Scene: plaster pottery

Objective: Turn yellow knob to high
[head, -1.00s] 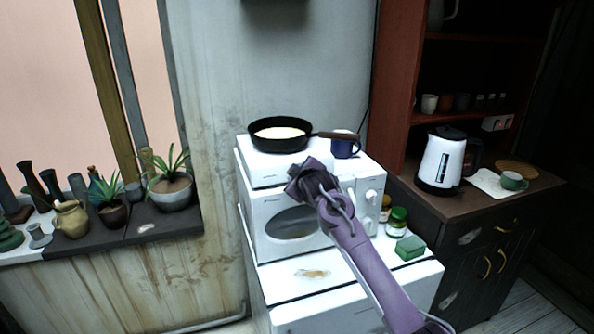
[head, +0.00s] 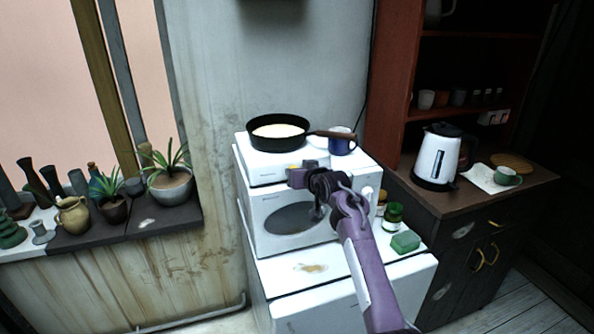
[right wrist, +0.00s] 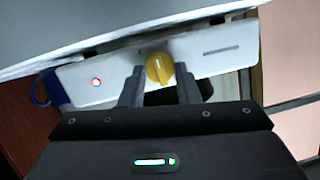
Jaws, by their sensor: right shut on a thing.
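The yellow knob (right wrist: 159,70) is on the white front panel (right wrist: 110,70) of the hot plate in the right wrist view. Its raised grip stands close to upright in that picture. My right gripper (right wrist: 160,86) has its two dark fingers on either side of the knob and is shut on it. In the head view, my right gripper (head: 298,177) is at the front of the white hot plate (head: 262,170), and it hides much of the panel there. My left gripper is not in view.
A black pan (head: 278,132) with pale contents sits on the hot plate, with a blue mug (head: 342,143) beside its handle. Below is a white microwave (head: 262,240). Jars (head: 392,215) and a green box (head: 405,241) stand right. A red light (right wrist: 96,82) glows on the panel.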

